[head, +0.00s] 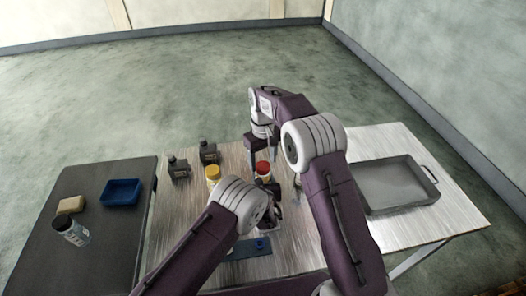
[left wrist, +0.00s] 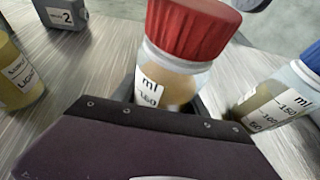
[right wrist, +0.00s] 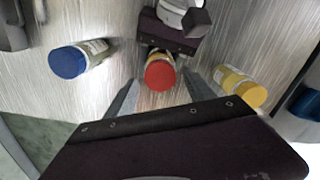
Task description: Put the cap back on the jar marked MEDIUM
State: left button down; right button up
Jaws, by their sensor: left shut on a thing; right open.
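A clear jar (left wrist: 172,72) with amber liquid and an "ml" scale stands between the fingers of my left gripper (left wrist: 165,98), which is shut on it. A red cap (left wrist: 192,28) sits on top of the jar; it also shows in the head view (head: 263,167) and from above in the right wrist view (right wrist: 160,73). The word MEDIUM is not readable on the visible label. My right gripper (right wrist: 160,84) is open above the red cap, one finger at each side, holding nothing.
A yellow-capped jar (right wrist: 240,87) and a blue-capped jar (right wrist: 78,60) stand on either side. Dark bottles (head: 179,169) stand behind. A metal tray (head: 395,186) is at right. A blue bin (head: 122,190), sponge (head: 71,205) and container (head: 73,232) are on the dark table.

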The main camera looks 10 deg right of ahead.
jog(key=shift+f, duration=1)
jog(key=shift+c, duration=0.3)
grip_shut()
jog(key=shift+o, duration=0.9)
grip_release()
